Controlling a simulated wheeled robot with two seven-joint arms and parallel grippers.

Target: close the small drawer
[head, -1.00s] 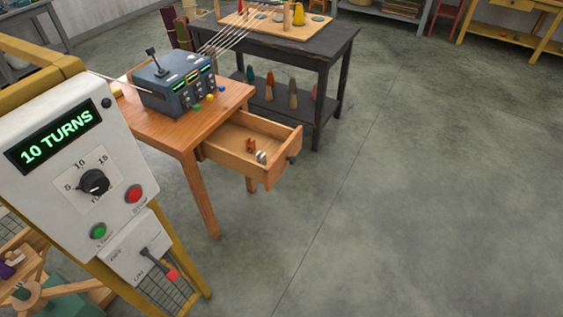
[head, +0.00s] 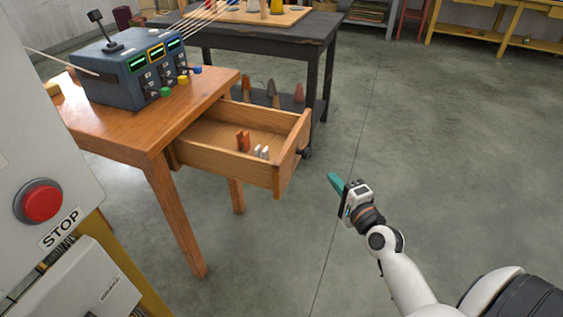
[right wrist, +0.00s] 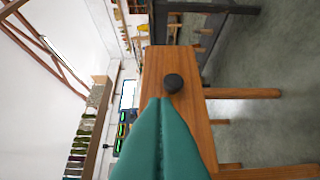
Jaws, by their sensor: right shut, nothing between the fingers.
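The small wooden drawer (head: 228,160) stands pulled out of the wooden table (head: 118,122), with a red item (head: 243,141) and small pale pieces (head: 262,152) inside. Its dark round knob (head: 305,153) is on the front panel, which also shows in the right wrist view (right wrist: 190,120) with the knob (right wrist: 173,83) at its middle. My right gripper (head: 336,183), with teal fingers, is shut and empty. It is in front of the drawer, to the right of and a little below the knob in the head view, apart from it. My left gripper is not in view.
A blue-grey control box (head: 130,72) stands on the table. A black table (head: 290,40) is behind the drawer. A white panel with a red stop button (head: 42,202) fills the lower left. The floor (head: 440,150) to the right is clear.

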